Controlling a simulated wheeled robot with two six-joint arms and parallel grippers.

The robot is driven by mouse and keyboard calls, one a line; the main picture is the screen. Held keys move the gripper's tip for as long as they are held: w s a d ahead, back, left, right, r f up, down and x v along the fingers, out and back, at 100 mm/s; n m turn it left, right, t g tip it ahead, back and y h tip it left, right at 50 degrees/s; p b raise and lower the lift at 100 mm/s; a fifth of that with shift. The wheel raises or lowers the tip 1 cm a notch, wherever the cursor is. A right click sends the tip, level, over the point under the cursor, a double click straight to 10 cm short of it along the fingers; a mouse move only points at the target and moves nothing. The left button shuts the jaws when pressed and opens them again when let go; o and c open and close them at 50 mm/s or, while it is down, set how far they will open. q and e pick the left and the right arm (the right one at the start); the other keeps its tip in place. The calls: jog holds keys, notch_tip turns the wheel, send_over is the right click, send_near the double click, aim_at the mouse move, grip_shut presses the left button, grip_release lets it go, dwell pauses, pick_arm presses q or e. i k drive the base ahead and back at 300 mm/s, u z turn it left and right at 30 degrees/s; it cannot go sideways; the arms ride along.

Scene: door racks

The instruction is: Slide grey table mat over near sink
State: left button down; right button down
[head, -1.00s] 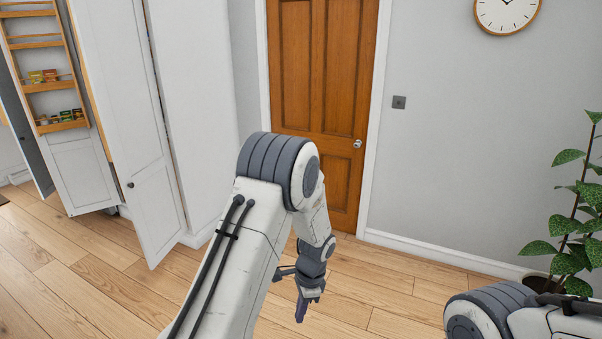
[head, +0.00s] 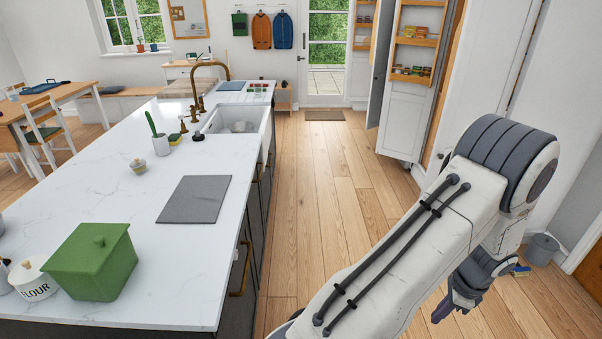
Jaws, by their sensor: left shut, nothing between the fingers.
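The grey table mat (head: 195,199) lies flat on the white island worktop, near its right edge. The white sink (head: 237,127) is set into the same worktop beyond the mat, with a brass tap (head: 208,75) at its left. My left gripper (head: 452,308) is at the lower right, over the wooden floor, well to the right of the mat and apart from it. It is shut and empty. My right gripper is not in view.
A green lidded box (head: 92,265) and a flour jar (head: 33,281) stand in front of the mat. A small lidded pot (head: 138,166) and a brush holder (head: 161,145) stand behind it. The worktop between mat and sink is clear. Open cupboard doors (head: 405,110) stand at the right.

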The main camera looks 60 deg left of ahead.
aim_at(197, 198)
jog(key=u, duration=1.25)
jog(key=i, duration=3.3)
jog(key=u, duration=2.5)
